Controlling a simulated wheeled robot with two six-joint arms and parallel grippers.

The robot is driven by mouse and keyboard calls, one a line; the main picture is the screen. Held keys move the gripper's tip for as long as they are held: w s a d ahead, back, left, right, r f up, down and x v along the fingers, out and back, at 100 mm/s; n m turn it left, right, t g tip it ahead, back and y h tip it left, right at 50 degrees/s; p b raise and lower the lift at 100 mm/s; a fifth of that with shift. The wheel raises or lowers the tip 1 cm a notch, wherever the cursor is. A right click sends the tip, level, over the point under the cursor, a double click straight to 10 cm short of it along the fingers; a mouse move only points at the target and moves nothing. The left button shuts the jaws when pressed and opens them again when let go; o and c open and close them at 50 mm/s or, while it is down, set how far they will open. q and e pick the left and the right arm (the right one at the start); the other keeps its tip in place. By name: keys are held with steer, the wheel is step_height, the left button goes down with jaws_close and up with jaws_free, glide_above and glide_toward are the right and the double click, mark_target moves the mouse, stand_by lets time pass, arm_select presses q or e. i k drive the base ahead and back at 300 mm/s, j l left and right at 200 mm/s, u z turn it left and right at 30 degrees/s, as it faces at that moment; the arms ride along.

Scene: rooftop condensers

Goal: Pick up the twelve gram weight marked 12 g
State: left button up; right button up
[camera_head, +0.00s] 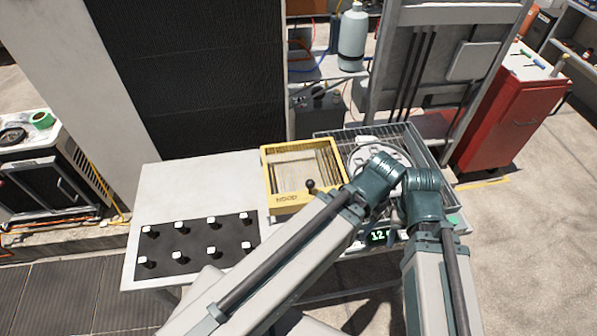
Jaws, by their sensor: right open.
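Several small dark weights with white tops, such as one at the front left (150,262) and one at the back right (245,215), stand in two rows on a black mat (197,240). Their markings are too small to read, so I cannot tell which is 12 g. A small dark display (381,236) at the front of the table shows green characters that look like 12, partly covered by my arms. My right gripper (394,236) is open, mostly hidden among my arm links near the display, well right of the mat. My left gripper is hidden behind my arm.
A yellow tray (270,180) with a black knob (310,186) at its front stands right of the mat. The light table (210,177) is bare behind the mat. A red cabinet (500,115) stands at right.

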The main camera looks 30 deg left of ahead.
mark_target(246, 248)
steer(key=j+u, duration=0.2)
steer(key=u, duration=0.2)
steer(key=j+u, duration=0.15)
steer(key=u, duration=0.25)
steer(key=j+u, duration=0.2)
steer(key=u, duration=0.2)
steer(key=k, duration=0.95)
